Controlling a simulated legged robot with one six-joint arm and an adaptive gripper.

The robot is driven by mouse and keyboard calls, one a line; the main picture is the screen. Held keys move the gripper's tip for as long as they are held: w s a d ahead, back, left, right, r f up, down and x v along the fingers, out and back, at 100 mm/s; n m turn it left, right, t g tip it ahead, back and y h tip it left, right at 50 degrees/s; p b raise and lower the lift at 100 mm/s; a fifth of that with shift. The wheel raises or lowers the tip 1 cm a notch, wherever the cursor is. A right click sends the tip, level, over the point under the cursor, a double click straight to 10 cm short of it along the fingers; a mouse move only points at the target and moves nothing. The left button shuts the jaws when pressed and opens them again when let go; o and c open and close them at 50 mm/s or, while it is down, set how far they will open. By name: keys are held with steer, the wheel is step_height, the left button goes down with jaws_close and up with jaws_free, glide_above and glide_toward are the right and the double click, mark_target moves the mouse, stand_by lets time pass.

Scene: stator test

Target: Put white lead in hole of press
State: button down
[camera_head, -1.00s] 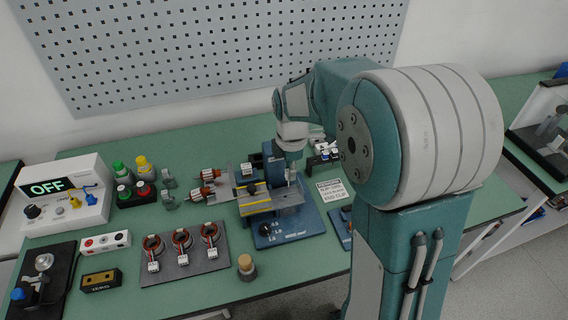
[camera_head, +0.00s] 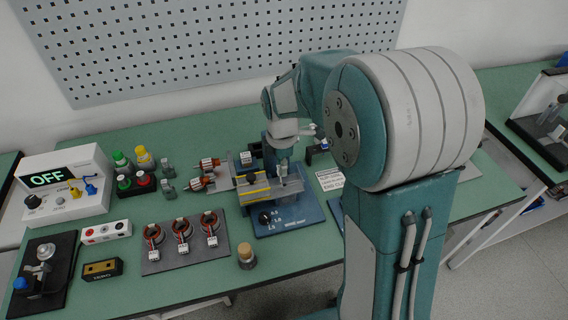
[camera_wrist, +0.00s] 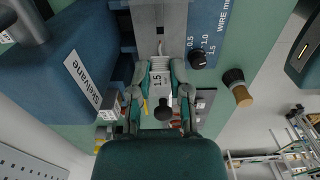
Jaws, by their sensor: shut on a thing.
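The press (camera_head: 288,215) is a blue base with a grey metal top and a black dial marked with wire sizes. Its dial (camera_wrist: 198,59) and metal plate (camera_wrist: 150,40) show in the wrist view. The hole cannot be made out. A black round knob (camera_wrist: 163,111) shows just below the white part. In the head view my gripper (camera_head: 284,172) is small and partly merged with the press.
Left of the press are red-and-silver rotors (camera_head: 208,164) and a dark plate (camera_head: 160,263) with several tagged copper rings. A cork-topped jar (camera_head: 246,256) stands at the front edge. A blue block marked Skelvane (camera_wrist: 75,65) fills the wrist view's left.

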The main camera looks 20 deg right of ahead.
mark_target(286, 177)
steer(key=shift+a, duration=0.4)
steer(key=shift+d+f, duration=0.1)
steer(key=shift+d, duration=0.55)
steer(key=shift+d+f, duration=0.1)
steer(key=shift+d, duration=0.2)
steer(key=shift+a+f, duration=0.1)
steer(key=shift+f, duration=0.4)
stand_by(0.6)
steer(key=shift+f, duration=0.85)
steer(key=shift+f, duration=0.1)
steer(key=shift+f, duration=0.85)
